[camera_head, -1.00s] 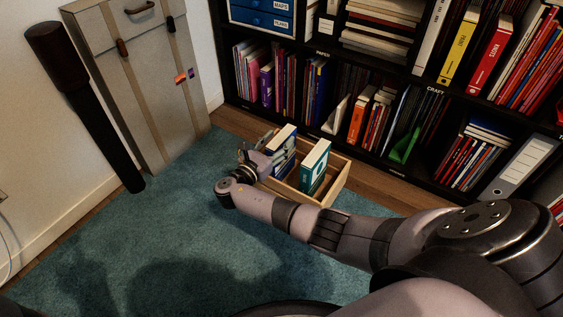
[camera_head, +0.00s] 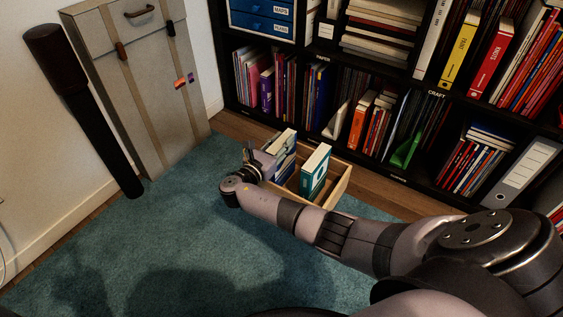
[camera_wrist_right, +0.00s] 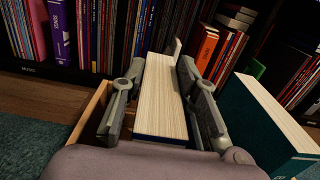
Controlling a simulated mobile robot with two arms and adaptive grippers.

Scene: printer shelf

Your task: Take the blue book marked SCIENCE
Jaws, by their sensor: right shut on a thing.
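A blue book with pale pages (camera_head: 283,152) stands upright in a wooden crate (camera_head: 343,186) on the floor; its title cannot be read. My right gripper (camera_head: 265,160) is at the crate's left end, partly hidden by its own wrist. In the right wrist view the gripper (camera_wrist_right: 157,72) has one finger on each side of the book (camera_wrist_right: 163,100) and is shut on it, with the page edges facing the camera. My left gripper is not in view.
A teal book (camera_head: 316,170) stands in the crate to the right of the held book; it also shows in the right wrist view (camera_wrist_right: 255,125). A dark bookshelf (camera_head: 330,140) rises behind the crate.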

